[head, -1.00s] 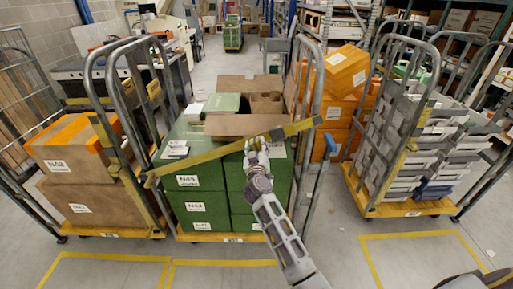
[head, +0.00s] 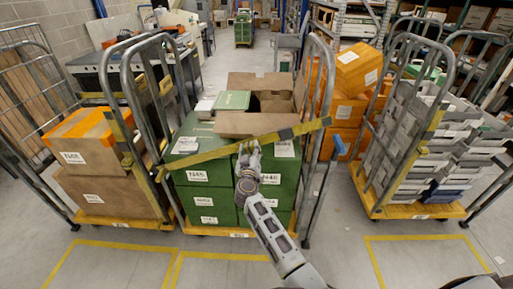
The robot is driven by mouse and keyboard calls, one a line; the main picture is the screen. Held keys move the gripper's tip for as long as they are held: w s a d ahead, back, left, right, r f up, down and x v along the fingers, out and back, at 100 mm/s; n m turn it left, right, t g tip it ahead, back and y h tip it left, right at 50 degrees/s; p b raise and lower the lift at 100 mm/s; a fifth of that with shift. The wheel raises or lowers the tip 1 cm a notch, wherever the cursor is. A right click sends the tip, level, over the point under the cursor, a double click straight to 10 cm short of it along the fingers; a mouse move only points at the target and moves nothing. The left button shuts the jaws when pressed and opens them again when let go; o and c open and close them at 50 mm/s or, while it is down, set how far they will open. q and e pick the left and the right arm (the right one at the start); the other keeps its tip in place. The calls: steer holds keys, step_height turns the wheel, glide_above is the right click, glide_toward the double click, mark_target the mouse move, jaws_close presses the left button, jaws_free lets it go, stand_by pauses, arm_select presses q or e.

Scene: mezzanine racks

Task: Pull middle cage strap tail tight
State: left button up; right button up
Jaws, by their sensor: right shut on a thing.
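The middle cage (head: 128,85) holds green boxes (head: 205,200) and an open cardboard box. A yellow strap (head: 205,157) runs slanting across the cage's front, from low on the left upright to higher on the right upright. A dark piece (head: 286,134) sits on the strap towards its right end. My right gripper (head: 247,152) is in front of the cage at the strap's lower edge, shut on the strap tail; its fingers hide the piece they hold. My left gripper is not in view.
A cage with brown boxes (head: 105,190) stands close on the left. A cage of grey crates (head: 400,150) stands on the right, with orange boxes (head: 350,105) behind the gap. The floor in front (head: 330,235) is clear, with yellow lines.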

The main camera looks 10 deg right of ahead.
steer(key=shift+a+f, duration=0.25)
steer(key=shift+a, duration=0.25)
steer(key=o, duration=1.4)
steer(key=shift+w+a, duration=0.1)
steer(key=shift+a, duration=0.05)
steer(key=shift+o, duration=0.2)
steer(key=shift+r, duration=0.1)
steer(key=shift+d, duration=0.3)
